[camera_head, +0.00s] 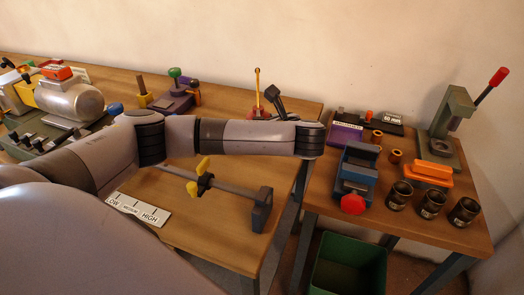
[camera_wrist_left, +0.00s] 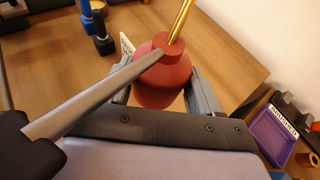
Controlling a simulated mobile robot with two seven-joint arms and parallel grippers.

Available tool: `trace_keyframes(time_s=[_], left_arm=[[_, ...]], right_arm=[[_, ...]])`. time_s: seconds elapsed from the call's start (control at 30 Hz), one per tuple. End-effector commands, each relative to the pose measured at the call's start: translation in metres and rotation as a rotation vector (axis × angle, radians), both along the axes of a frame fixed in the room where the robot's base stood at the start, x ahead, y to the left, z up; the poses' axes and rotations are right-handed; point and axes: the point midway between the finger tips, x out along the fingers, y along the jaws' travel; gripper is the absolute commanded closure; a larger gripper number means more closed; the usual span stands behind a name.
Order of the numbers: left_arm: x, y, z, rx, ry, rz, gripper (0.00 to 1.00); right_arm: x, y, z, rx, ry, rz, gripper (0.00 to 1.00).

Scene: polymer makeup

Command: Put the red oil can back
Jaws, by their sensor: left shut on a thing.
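The red oil can (camera_wrist_left: 163,80) is between the fingers of my left gripper (camera_wrist_left: 163,95) in the left wrist view, with its gold spout pointing up out of the red cap. My left gripper is shut on the can's body. In the head view, the can (camera_head: 258,113) shows only its top and yellow spout behind my left forearm, near the right end of the back table. My forearm hides the left gripper and the can's base there, so I cannot tell whether the can touches the table. My right gripper is in neither view.
A right-hand table (camera_head: 435,228) holds a blue vise (camera_head: 356,172), several dark cups, an orange-handled block (camera_head: 427,173), a purple tray (camera_head: 345,133) and a green press (camera_head: 450,120). A green bin (camera_head: 347,262) stands below. A clamp bar (camera_head: 225,187) lies on the near table.

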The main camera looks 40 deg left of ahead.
Motion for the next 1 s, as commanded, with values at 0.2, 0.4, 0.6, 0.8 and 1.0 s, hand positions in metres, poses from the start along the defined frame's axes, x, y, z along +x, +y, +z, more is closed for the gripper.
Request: trace_keyframes(time_s=[0.2,0.4,0.6,0.8,1.0], left_arm=[[0.0,0.0,-0.039,0.002,-0.001,0.0,0.81],[0.0,0.0,-0.058,0.003,0.001,-0.001,0.81],[0.0,0.0,-0.084,0.002,-0.001,-0.001,0.81],[0.0,0.0,-0.088,0.001,-0.003,0.0,0.81],[0.0,0.0,-0.091,0.0,-0.002,-0.001,0.81]], right_arm=[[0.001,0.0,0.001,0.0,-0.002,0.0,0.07],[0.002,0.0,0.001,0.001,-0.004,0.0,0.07],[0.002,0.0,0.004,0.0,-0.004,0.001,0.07],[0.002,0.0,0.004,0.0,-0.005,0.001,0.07],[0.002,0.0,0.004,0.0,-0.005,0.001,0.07]])
